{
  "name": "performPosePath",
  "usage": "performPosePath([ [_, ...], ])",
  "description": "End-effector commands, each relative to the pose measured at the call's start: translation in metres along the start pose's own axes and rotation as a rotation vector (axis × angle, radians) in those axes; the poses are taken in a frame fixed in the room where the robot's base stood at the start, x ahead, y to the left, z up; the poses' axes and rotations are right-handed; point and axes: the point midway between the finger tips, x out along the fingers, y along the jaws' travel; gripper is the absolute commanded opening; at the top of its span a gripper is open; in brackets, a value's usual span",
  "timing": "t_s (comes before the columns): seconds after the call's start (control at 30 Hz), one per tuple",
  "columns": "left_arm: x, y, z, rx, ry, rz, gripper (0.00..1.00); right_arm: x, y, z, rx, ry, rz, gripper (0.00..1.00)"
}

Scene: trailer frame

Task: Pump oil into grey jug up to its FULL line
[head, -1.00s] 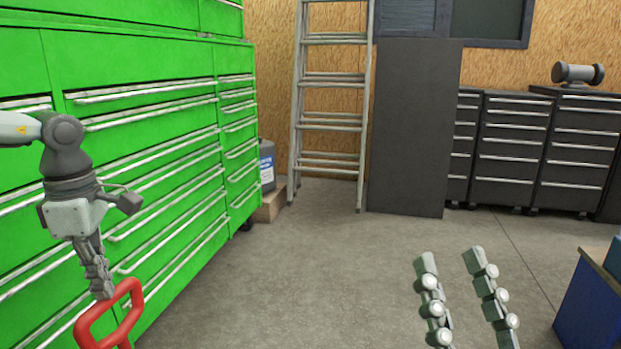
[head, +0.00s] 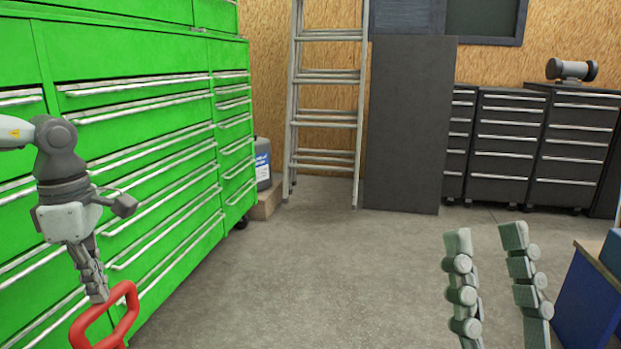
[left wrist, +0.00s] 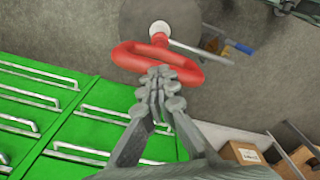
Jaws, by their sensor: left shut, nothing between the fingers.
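A red loop handle (head: 80,329) is at the lower left of the head view. In the left wrist view the red handle (left wrist: 128,57) sits above a round grey top (left wrist: 140,22), with a thin metal rod (left wrist: 200,50) running out to the right. My left gripper (head: 98,292) is shut and empty, its fingertips at the handle's edge; the left wrist view shows the same fingers (left wrist: 162,82). I cannot tell whether they touch it. My right gripper (head: 500,285) is open and empty over the floor. I cannot make out a grey jug with a FULL line.
Green drawer cabinets (head: 130,60) line the left. A dark canister with a blue-white label (head: 262,160) stands on a wooden block near a ladder (head: 325,120). Dark drawer units (head: 505,150) are at the back, a blue bench (head: 585,300) at the right. The middle floor is clear.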

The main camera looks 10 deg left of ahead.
Motion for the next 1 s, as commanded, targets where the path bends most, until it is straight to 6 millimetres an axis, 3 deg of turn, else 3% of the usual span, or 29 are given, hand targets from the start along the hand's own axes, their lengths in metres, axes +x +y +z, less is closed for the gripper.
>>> performPosePath([
  [0.47,-0.035,0.0,0.0,-0.001,0.001,-0.002,0.0,0.0,-0.006,0.045,0.018,-0.31,-0.003,0.4],
  [1.0,-0.065,0.0,-0.001,-0.001,0.002,-0.002,0.0,-0.026,-0.006,0.092,0.012,-0.638,-0.004,0.4],
])
